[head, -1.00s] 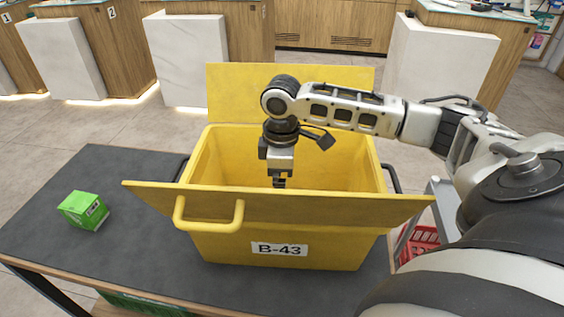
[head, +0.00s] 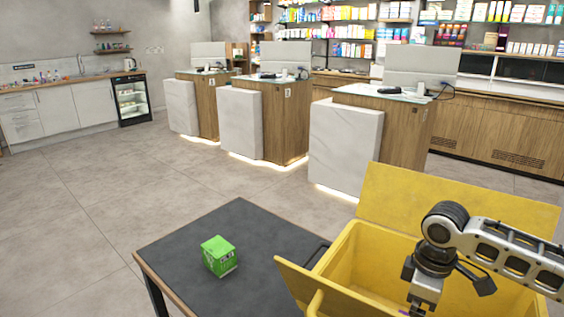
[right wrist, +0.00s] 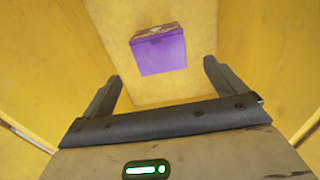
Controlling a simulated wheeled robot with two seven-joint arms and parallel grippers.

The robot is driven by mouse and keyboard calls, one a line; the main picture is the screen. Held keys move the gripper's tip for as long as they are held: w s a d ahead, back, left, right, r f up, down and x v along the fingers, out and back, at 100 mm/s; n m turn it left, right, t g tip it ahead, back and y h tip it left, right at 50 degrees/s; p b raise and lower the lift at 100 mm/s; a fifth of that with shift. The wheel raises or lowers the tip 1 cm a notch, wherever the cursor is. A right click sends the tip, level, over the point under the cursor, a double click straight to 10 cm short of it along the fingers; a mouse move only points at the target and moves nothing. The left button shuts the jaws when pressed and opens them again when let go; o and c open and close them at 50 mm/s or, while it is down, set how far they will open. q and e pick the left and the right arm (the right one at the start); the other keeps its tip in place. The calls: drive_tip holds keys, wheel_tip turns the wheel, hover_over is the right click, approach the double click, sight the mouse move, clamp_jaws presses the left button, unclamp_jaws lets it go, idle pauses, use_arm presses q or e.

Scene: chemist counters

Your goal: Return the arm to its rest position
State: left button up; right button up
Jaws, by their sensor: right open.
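My right arm (head: 500,252) reaches in from the right in the head view, with its wrist over the open yellow crate (head: 355,262). The right gripper (right wrist: 160,88) points down into the crate; its two fingers are spread and empty in the right wrist view. A purple box (right wrist: 160,52) lies on the crate floor beyond the fingertips, apart from them. In the head view the fingertips are cut off by the bottom edge. My left gripper does not show.
A green box (head: 219,256) sits on the dark table (head: 185,240) left of the crate. The crate's lid flaps (head: 455,200) stand open. Service counters (head: 345,150) stand behind, with open floor (head: 110,200) at left.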

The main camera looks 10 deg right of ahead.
wheel_tip(320, 180, down, 9)
drive_tip(key=shift+r, duration=0.35)
